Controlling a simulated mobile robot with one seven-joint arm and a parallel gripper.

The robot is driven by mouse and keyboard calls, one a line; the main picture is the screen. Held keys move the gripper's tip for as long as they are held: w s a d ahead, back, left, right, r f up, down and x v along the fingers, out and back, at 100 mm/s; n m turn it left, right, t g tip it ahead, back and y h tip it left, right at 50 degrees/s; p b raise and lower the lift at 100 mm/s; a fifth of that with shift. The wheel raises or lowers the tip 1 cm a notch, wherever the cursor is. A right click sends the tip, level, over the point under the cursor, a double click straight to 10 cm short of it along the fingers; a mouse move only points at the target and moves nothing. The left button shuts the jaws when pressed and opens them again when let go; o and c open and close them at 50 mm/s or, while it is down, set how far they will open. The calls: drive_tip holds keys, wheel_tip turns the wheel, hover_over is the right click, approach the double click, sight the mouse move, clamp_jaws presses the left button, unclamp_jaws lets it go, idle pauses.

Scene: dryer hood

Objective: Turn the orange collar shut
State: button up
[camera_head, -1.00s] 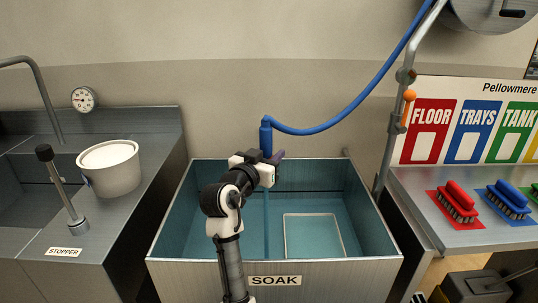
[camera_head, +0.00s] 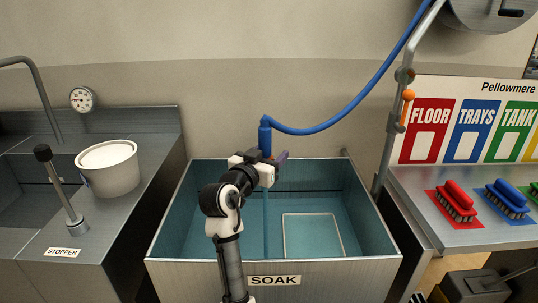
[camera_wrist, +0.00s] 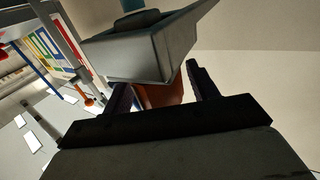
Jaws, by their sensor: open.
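The orange collar (camera_wrist: 160,94) shows in the wrist view between the two open fingers of my gripper (camera_wrist: 158,88). It is dark orange and partly hidden by a grey block-shaped body in front of it. In the head view only a small orange bit shows below the blue hose end (camera_head: 265,138), behind my gripper (camera_head: 273,160). A thin bluish stream (camera_head: 266,222) runs straight down below it into the soak basin. I cannot tell whether the fingers touch the collar.
The soak basin (camera_head: 273,267) lies below my gripper. The blue hose (camera_head: 345,115) arcs up to the right, near a grey upright pipe (camera_head: 392,130) with an orange-knobbed lever (camera_head: 408,95). A white bucket (camera_head: 110,175) and a stopper handle (camera_head: 60,185) stand on the left counter.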

drive_tip(key=b+v, duration=0.3)
drive_tip(key=v, duration=1)
drive_tip(key=shift+s, duration=0.35)
drive_tip(key=shift+a, duration=0.15)
